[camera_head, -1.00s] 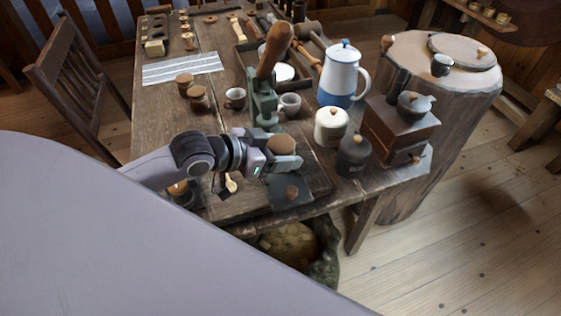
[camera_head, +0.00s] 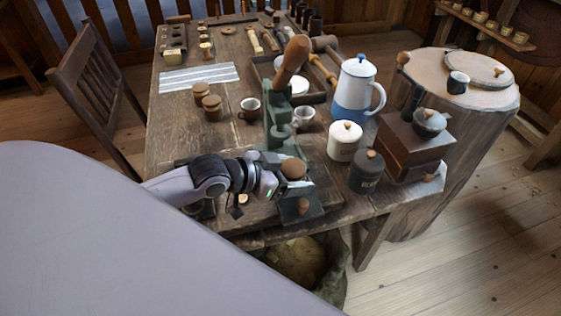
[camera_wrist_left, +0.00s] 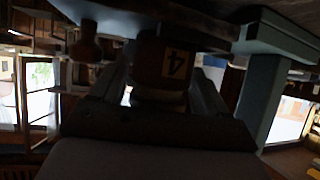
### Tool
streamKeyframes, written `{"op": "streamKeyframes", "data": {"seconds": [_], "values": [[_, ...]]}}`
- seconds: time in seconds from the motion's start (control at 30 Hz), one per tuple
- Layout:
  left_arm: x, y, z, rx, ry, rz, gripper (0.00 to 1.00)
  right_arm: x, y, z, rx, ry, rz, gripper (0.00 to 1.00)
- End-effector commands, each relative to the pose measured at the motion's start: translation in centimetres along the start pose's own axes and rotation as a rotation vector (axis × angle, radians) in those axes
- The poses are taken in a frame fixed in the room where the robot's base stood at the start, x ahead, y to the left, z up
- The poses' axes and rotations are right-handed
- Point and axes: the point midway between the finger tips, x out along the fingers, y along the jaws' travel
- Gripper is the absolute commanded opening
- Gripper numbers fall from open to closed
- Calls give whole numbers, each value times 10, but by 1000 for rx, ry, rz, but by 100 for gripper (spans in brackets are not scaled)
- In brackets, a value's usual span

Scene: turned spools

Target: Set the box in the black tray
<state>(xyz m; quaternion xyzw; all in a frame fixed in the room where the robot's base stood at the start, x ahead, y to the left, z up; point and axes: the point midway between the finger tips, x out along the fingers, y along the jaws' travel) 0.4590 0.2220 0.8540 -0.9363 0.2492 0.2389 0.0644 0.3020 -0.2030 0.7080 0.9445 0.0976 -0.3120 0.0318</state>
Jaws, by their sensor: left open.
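A round brown wooden piece (camera_head: 294,168), which I take for the box, is at the front of the table, just beyond my left gripper (camera_head: 291,187). In the left wrist view a brown round body marked 4 (camera_wrist_left: 165,65) sits between the two fingers. My left gripper is open around it; contact cannot be told. A flat dark square piece (camera_head: 290,213) with a small wooden knob on it lies in front of the gripper at the table edge. It may be the black tray, but I cannot be sure. My right gripper is out of view.
A green press (camera_head: 276,118) with a wooden handle stands behind the gripper. To the right are a cream jar (camera_head: 344,141), a dark jar (camera_head: 366,171), a coffee grinder (camera_head: 412,150) and a blue-and-white pot (camera_head: 354,90).

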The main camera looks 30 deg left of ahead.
Motion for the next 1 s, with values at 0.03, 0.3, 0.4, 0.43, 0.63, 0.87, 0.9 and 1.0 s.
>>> {"op": "streamKeyframes", "data": {"seconds": [0.03, 0.3, 0.4, 0.43, 0.63, 0.87, 0.9, 1.0], "values": [[-3, 0, 1, 0, -1, 0, 75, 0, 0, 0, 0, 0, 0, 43], [-39, -1, 1, 1, -4, -2, 75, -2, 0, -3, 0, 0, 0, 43], [-54, 0, 1, 1, -4, -1, 75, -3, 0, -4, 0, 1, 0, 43], [-58, 0, 1, 1, -4, 0, 75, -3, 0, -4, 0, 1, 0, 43], [-81, 0, 1, -1, -4, -1, 75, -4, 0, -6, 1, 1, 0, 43], [-103, 0, 1, -3, -3, -1, 75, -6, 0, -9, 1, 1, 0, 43], [-106, -1, 1, -3, -3, -2, 75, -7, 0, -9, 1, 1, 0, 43], [-112, -1, 1, -3, -3, -2, 75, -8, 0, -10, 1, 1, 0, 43]]}}
